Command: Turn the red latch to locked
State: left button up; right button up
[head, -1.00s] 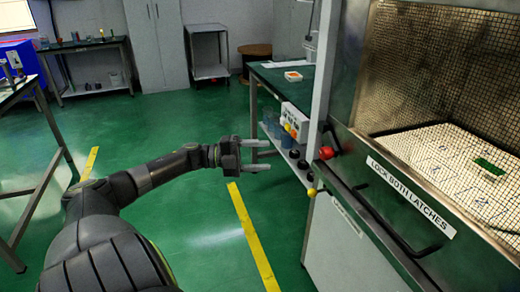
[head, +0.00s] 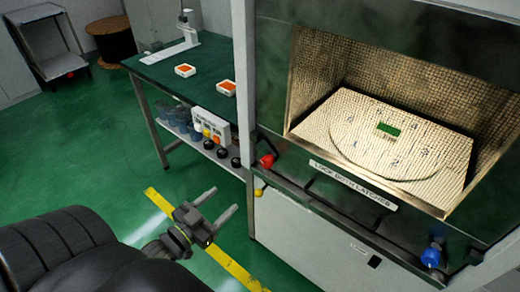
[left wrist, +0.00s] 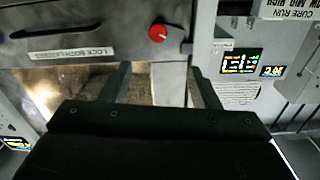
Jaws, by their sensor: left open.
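The red latch (head: 267,161) is a round red knob at the left end of the microwave's front ledge, left of the label plate (head: 352,186) that reads "LOCK BOTH LATCHES". In the left wrist view the red latch (left wrist: 158,33) shows beyond the fingers, with a pale mark on its face. A blue latch (head: 431,257) sits at the right end of the ledge. My left gripper (head: 217,205) is open and empty, left of and below the red latch and apart from it. My right gripper is in neither view.
A green table (head: 165,75) with white-and-orange boxes stands left of the microwave, with jars on its lower shelf. The microwave chamber holds a round plate with a green piece (head: 388,129). A small yellow knob (head: 258,192) sits below the red latch.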

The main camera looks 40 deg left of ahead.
aim_at(264, 165)
pick_arm(q)
jog(key=w+b, duration=0.2)
jog(key=w, duration=0.3)
jog(key=w+d+b, duration=0.1)
jog(key=w+b, duration=0.1)
jog(key=w, duration=0.3)
jog(key=w+b, duration=0.3)
jog(key=w, duration=0.3)
jog(key=shift+w+d, duration=0.1)
jog(key=shift+d, duration=0.3)
jog(key=shift+w, duration=0.6)
jog(key=shift+c, duration=0.2)
